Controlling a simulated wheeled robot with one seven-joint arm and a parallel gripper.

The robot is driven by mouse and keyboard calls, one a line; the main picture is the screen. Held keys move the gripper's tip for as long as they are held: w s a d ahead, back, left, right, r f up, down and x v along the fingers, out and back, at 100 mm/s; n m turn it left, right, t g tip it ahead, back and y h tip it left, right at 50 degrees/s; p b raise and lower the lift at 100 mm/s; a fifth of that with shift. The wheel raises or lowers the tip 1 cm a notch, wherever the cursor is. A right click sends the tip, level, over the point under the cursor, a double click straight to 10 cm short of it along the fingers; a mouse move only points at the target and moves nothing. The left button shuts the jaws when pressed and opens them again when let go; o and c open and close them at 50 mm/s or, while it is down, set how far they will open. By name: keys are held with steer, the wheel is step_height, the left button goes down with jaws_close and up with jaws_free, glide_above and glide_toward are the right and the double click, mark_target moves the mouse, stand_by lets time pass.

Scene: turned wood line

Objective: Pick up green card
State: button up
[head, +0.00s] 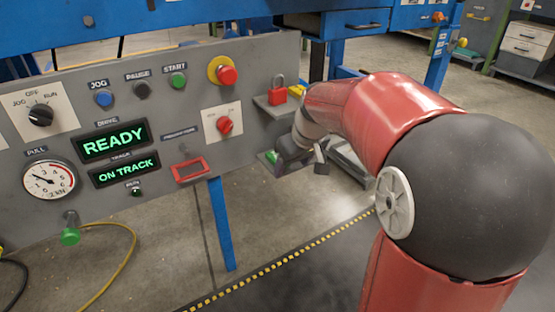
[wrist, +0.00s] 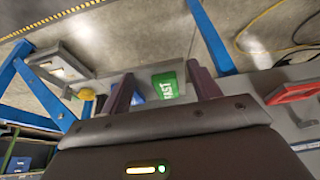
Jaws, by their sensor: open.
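The green card (wrist: 165,86) shows in the wrist view with white lettering that reads like "FAST". It lies between my two fingers in that picture, beyond the palm. In the head view only a small green patch of the card (head: 270,156) shows at the panel's lower right, beside my gripper (head: 297,162). The rest is hidden behind my gripper. My gripper (wrist: 162,86) is open, with one finger on each side of the card in the wrist view. I cannot tell whether the fingers touch it.
The grey control panel (head: 150,210) stands left of my arm, with a red frame (head: 190,169) and a red knob (head: 225,125). A small shelf with a red padlock (head: 277,94) is above my gripper. A blue post (head: 222,225) stands below the panel.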

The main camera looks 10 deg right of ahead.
mark_target(272, 157)
steer(key=shift+w+a+f, duration=0.2)
steer(key=shift+w, duration=0.35)
steer(key=shift+w+a+f, duration=0.15)
steer(key=shift+w, duration=0.4)
steer(key=shift+w+a+f, duration=0.2)
steer(key=shift+w, duration=0.35)
steer(key=c, duration=1.1)
steer(key=shift+o, duration=0.2)
